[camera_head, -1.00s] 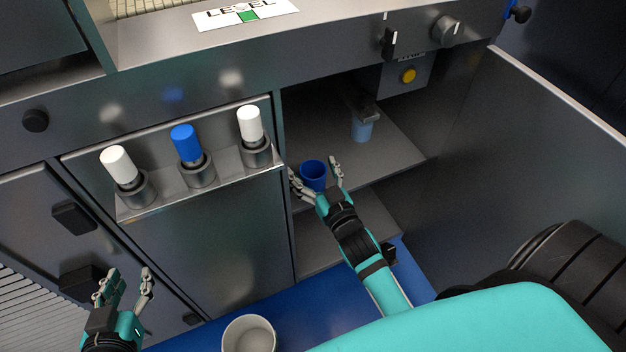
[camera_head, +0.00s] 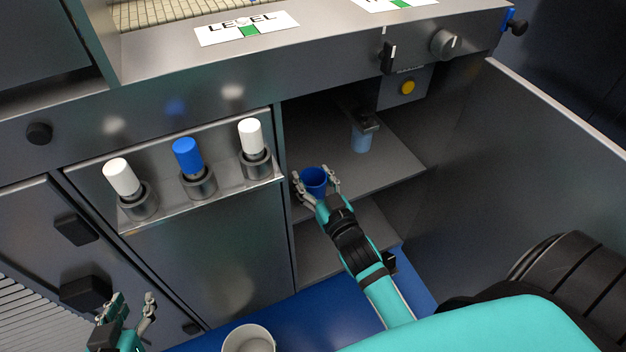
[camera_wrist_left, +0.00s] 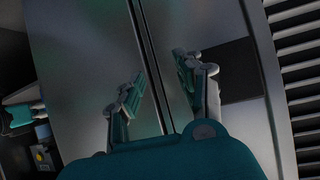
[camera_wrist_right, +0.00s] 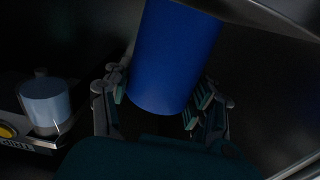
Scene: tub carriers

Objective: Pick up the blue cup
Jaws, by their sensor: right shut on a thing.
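The blue cup (camera_head: 314,179) is upright at the front edge of the upper shelf in the open compartment. My right gripper (camera_head: 316,187) is shut on it, one finger on each side. In the right wrist view the blue cup (camera_wrist_right: 172,60) fills the space between the fingers (camera_wrist_right: 160,100). I cannot tell whether its base touches the shelf. My left gripper (camera_head: 132,310) is open and empty at the lower left, in front of the cabinet doors. Its spread fingers (camera_wrist_left: 158,85) also show in the left wrist view.
A light blue cup (camera_head: 362,138) stands under a dispenser deeper on the shelf (camera_head: 400,160). A rack (camera_head: 225,182) with two white bottles and one blue bottle sits left of the compartment. A pale tub (camera_head: 248,340) is below. An open door (camera_head: 540,150) bounds the right.

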